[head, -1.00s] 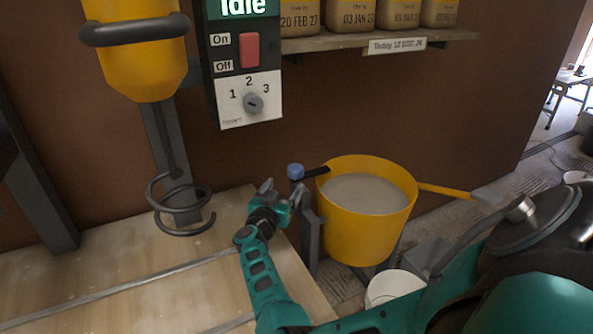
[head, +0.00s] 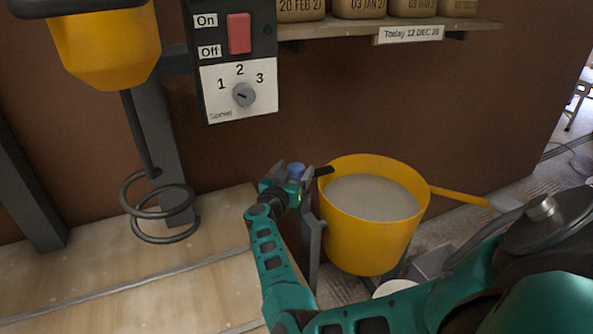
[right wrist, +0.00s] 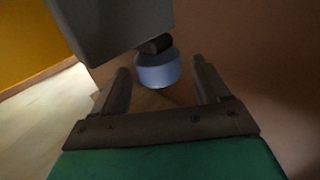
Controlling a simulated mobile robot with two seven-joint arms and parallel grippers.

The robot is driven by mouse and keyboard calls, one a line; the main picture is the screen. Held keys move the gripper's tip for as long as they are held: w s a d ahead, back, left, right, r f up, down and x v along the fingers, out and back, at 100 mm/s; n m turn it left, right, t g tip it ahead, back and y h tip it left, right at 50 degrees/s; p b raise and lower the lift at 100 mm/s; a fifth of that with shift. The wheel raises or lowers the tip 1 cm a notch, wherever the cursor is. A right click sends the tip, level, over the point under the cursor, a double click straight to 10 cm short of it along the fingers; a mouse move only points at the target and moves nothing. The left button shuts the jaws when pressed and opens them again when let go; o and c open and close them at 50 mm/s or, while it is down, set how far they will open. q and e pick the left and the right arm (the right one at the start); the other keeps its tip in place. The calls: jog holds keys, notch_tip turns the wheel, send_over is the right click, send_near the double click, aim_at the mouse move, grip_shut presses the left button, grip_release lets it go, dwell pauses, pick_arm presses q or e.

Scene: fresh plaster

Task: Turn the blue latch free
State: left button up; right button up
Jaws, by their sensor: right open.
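The blue latch (head: 296,169) is a small blue knob on top of a grey post (head: 312,240), beside the left rim of a yellow bucket (head: 365,240) filled with grey plaster. A short dark bar reaches from the latch side to the bucket's rim. My right gripper (head: 291,180) is at the latch, its fingers partly hidden in the head view. In the right wrist view the blue latch (right wrist: 158,72) lies ahead, between and just beyond the two open fingers of my right gripper (right wrist: 162,82). I cannot tell whether they touch it. My left gripper is out of view.
A mixer with a yellow housing (head: 105,50) and spiral paddle (head: 160,210) hangs at left above a wooden board (head: 130,280). A control box (head: 238,75) and a shelf with bags (head: 390,35) are on the brown wall. A yellow handle (head: 460,197) sticks out right of the bucket.

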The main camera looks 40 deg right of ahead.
jog(key=shift+d, duration=0.2)
grip_shut()
dwell(0.7)
